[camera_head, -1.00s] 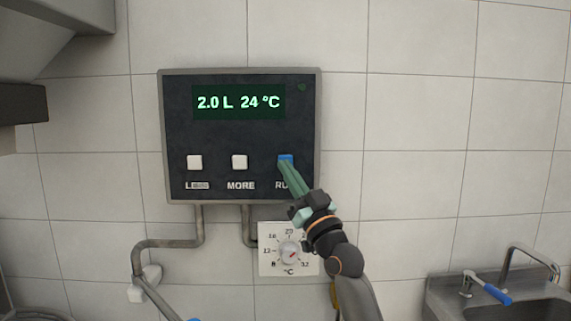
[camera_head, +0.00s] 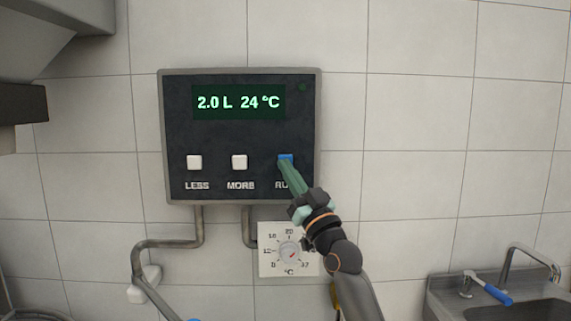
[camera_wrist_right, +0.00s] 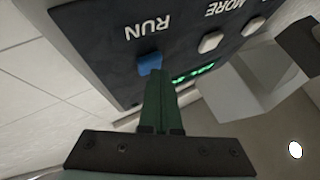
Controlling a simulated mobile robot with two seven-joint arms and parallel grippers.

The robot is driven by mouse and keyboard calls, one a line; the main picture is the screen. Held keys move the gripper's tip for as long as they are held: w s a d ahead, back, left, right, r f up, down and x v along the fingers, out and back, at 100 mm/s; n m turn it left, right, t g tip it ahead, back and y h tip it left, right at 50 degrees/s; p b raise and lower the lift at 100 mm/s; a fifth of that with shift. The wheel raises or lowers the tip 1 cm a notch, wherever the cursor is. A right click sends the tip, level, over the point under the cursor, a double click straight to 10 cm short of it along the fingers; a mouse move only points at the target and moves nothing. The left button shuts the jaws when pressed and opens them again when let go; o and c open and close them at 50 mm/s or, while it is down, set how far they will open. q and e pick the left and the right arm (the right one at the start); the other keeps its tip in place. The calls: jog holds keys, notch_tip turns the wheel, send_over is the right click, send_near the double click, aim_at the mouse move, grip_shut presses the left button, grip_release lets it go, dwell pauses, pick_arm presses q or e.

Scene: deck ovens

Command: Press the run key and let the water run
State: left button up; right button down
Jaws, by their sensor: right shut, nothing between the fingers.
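The dark control panel (camera_head: 220,137) hangs on the tiled wall, and its green display (camera_head: 238,102) reads "2.0 L 24 °C". The blue run key (camera_head: 286,158) is at the right of the key row; it also shows in the right wrist view (camera_wrist_right: 149,63). My right gripper (camera_head: 286,166) is shut and empty, with its green fingertips at the run key. The fingers cover part of the key and its label in the head view. In the right wrist view the fingertips are right by the key; I cannot tell if they touch it. My left gripper is not in view.
White keys LESS (camera_head: 195,162) and MORE (camera_head: 239,162) sit left of the run key. A temperature dial (camera_head: 288,251) is below the panel, partly behind my right arm. Pipes (camera_head: 198,228) run down the wall. A sink (camera_head: 440,290) with a tap is at lower right.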

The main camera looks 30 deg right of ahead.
jog(key=shift+w+d, duration=0.1)
jog(key=shift+w, duration=0.05)
dwell(0.5)
jog(key=shift+s+a+p, duration=0.45)
jog(key=shift+s+a, duration=0.05)
jog(key=shift+s, duration=0.25)
jog(key=s+a, duration=0.1)
jog(key=s+p, duration=0.1)
jog(key=s, duration=0.1)
jog(key=s+a+p, duration=0.1)
jog(key=shift+s+a, duration=0.15)
jog(key=shift+a, duration=0.15)
dwell(0.5)
